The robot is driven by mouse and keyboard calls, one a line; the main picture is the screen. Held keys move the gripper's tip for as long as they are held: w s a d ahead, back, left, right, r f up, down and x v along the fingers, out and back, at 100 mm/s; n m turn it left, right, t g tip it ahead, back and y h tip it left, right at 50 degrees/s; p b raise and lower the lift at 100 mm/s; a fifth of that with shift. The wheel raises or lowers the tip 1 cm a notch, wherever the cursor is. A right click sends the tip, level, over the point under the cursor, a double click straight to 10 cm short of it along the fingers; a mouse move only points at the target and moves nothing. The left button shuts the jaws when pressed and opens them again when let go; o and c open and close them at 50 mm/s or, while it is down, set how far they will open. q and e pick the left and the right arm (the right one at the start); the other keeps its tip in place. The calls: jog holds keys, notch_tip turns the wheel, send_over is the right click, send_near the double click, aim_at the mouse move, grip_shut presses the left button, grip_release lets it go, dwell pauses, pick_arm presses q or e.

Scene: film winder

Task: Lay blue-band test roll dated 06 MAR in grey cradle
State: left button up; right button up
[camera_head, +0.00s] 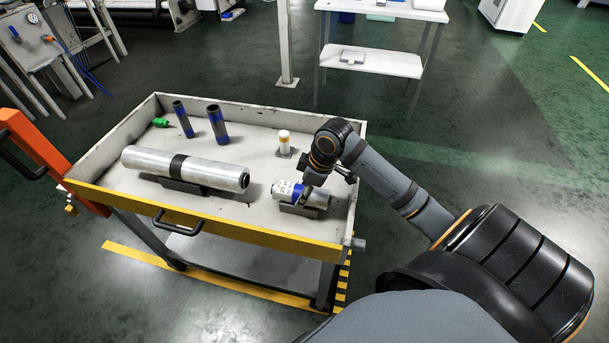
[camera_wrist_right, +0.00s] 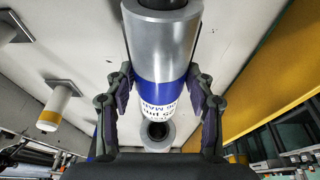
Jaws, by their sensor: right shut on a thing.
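The blue-band test roll (camera_head: 317,199) is a short silver roll with a blue band and a white label at its left end in the head view. In the right wrist view the roll (camera_wrist_right: 163,45) shows its blue band and a label on which "MAR" reads. My right gripper (camera_head: 306,190) has its fingers on both sides of the roll near the band, shut on it. The grey cradle (camera_head: 300,211) is a low dark block directly under the roll in the head view; whether the roll touches it I cannot tell. My left gripper is not in view.
The trolley has a yellow front edge (camera_head: 210,220). A long silver roll with a black band (camera_head: 215,172) lies on another dark cradle at left. A white roll with a yellow band (camera_head: 284,142) and two dark blue-banded tubes (camera_head: 217,125) stand behind.

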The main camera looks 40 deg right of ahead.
jog(key=o, duration=1.5)
jog(key=shift+f, duration=0.1)
jog(key=v, duration=0.5)
jog(key=shift+s+d+r, duration=0.15)
jog(key=shift+r, duration=0.2)
jog(key=shift+v, duration=0.85)
